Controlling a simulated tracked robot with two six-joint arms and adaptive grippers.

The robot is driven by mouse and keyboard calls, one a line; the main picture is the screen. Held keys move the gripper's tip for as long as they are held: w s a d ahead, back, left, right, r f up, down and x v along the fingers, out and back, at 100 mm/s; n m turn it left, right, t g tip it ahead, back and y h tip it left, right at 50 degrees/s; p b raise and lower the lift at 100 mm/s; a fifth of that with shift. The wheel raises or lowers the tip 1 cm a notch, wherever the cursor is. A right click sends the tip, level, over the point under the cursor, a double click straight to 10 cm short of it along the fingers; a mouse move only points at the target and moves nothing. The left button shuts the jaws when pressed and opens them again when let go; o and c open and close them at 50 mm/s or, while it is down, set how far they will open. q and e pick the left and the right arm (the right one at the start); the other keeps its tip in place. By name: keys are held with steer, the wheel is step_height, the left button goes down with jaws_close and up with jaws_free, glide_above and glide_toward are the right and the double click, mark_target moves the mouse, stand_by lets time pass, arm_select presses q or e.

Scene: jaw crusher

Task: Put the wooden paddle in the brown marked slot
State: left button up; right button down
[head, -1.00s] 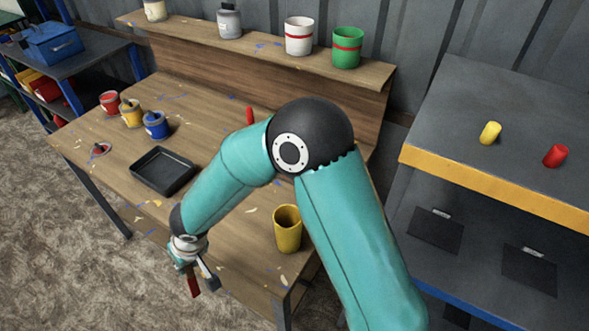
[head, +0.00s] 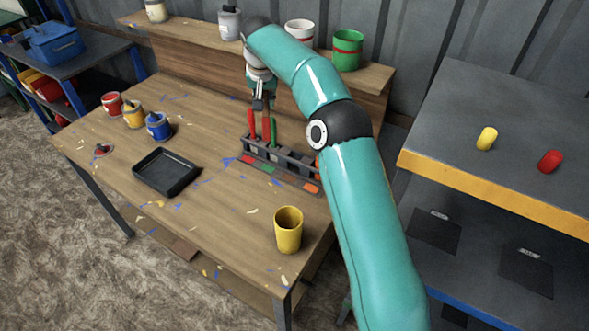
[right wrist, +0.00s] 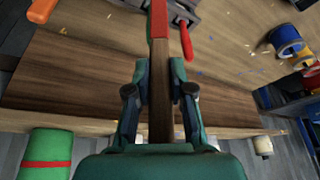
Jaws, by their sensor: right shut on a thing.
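My right gripper (head: 263,98) is above the back of the workbench, shut on a wooden paddle. In the right wrist view, the paddle's bare wood (right wrist: 160,95) runs between the fingers (right wrist: 160,92) and its far part is red (right wrist: 160,20). In the head view, the paddle's red end (head: 266,127) points down over a dark slotted rack (head: 290,172), between a red handle (head: 252,124) and a green handle (head: 274,130). I cannot tell whether it touches the rack. Coloured marks lie along the rack's front; I cannot make out the brown one. My left gripper is not in view.
A yellow cup (head: 288,232) stands at the front right and a black tray (head: 167,172) lies left of centre. Small paint cans, including a blue one (head: 158,127), stand at the left. A shelf (head: 200,50) with cans runs behind. My right arm hides the rack's right end.

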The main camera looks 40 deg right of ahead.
steer(key=s+d+r+m, duration=0.1)
steer(key=s+d+r, duration=0.25)
steer(key=d, duration=0.35)
step_height(320, 180, down, 19)
steer(key=b, duration=0.3)
steer(key=shift+d+m+g+h, duration=0.3)
steer(key=shift+d+h, duration=0.05)
steer(key=shift+h, duration=0.05)
steer(key=shift+s+b, duration=0.15)
steer(key=shift+b, duration=0.2)
steer(key=c, duration=1.1)
jaws_free()
steer(key=shift+o, duration=0.4)
